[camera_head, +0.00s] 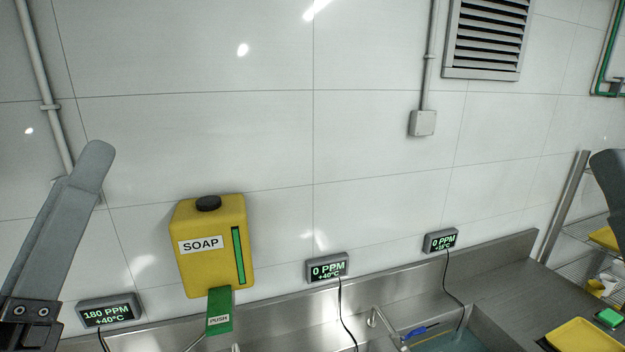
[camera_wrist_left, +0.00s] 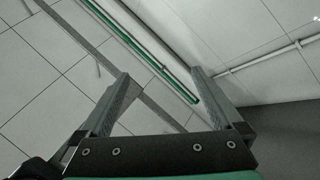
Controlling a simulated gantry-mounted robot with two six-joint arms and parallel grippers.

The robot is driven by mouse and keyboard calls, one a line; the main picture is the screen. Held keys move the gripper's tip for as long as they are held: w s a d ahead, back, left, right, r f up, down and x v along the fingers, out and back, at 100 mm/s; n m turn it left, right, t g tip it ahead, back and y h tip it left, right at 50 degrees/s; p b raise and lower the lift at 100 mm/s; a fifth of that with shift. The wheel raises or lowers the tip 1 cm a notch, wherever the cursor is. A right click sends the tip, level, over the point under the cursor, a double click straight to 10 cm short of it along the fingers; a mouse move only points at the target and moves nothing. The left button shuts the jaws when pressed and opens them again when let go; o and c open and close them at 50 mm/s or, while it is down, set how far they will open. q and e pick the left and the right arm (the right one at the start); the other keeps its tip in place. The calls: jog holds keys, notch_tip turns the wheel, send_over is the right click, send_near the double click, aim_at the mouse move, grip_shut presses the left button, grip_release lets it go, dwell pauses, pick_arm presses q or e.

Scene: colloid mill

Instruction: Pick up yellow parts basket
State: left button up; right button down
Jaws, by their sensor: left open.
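A shallow yellow tray-like thing (camera_head: 585,336) lies on the steel counter at the lower right of the head view, cut by the bottom edge. Another yellow thing (camera_head: 605,238) sits on the wire rack at the right edge. I cannot tell for sure which is the parts basket. My left gripper (camera_wrist_left: 161,78) is open and empty, its two fingers spread in the left wrist view. One of its fingers (camera_head: 65,220) shows at the head view's left, far from both yellow things. A dark grey piece (camera_head: 609,178) at the right edge may be my right gripper; its jaws are hidden.
A yellow soap dispenser (camera_head: 213,270) hangs on the tiled wall. Several PPM displays (camera_head: 327,268) line the steel sink backsplash. A sink basin with water (camera_head: 450,341) holds a blue-handled tool (camera_head: 420,330). A wire rack (camera_head: 570,215) stands right; a green block (camera_head: 608,317) lies near the tray.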

pick_arm(q)
jog(key=s+m, duration=0.1)
jog(key=m, duration=0.1)
jog(key=s+r+m+h, duration=0.1)
jog(key=s+m, duration=0.1)
jog(key=m, duration=0.1)
jog(key=s+r+m+t, duration=0.1)
jog(key=m, duration=0.1)
jog(key=shift+s+d+r+h, duration=0.1)
jog(key=shift+s+d+h, duration=0.15)
jog(key=shift+s+h, duration=0.05)
jog(key=c, duration=0.6)
